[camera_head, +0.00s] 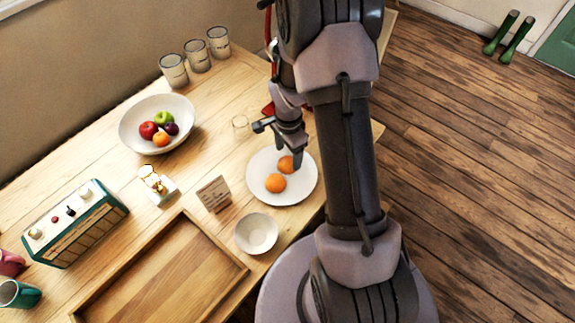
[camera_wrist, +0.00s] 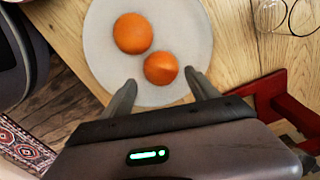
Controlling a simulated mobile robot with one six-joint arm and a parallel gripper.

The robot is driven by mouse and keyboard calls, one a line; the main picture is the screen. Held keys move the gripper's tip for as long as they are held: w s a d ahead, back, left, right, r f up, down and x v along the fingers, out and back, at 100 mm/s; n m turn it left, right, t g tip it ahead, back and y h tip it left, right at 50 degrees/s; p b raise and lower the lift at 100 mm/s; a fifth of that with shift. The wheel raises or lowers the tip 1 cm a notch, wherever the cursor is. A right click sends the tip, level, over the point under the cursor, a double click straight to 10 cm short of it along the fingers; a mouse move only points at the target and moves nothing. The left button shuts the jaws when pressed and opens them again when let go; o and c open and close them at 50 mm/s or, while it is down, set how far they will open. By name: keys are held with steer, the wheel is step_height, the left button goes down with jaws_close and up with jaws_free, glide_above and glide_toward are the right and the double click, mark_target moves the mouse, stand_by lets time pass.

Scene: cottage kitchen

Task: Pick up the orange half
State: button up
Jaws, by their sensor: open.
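Two orange pieces lie on a round white plate (camera_head: 301,190) near the table's edge. In the head view one orange piece (camera_head: 275,183) is in the clear and the other orange piece (camera_head: 286,164) is beside my gripper (camera_head: 297,160). In the wrist view the nearer orange piece (camera_wrist: 161,68) shows just beyond and between the fingertips of my gripper (camera_wrist: 160,82). The farther orange piece (camera_wrist: 133,33) lies up and left of it. Both look rounded; I cannot see a cut face. My gripper is open and empty, above the plate's rim.
A white bowl (camera_head: 257,233), a small sign (camera_head: 214,194) and a wooden tray (camera_head: 170,275) stand near the plate. A fruit bowl (camera_head: 128,128), glasses (camera_head: 197,56) and a radio (camera_head: 75,222) are farther off. Glasses (camera_wrist: 290,15) and a red chair (camera_wrist: 275,100) show in the wrist view.

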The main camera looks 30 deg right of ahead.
mark_target(288, 160)
step_height(288, 160, down, 4)
steer(key=shift+w+d+f+b, duration=0.1)
steer(key=shift+w+f+b, duration=0.05)
steer(key=shift+b, duration=0.65)
steer(key=c, duration=0.6)
steer(key=shift+r, duration=0.2)
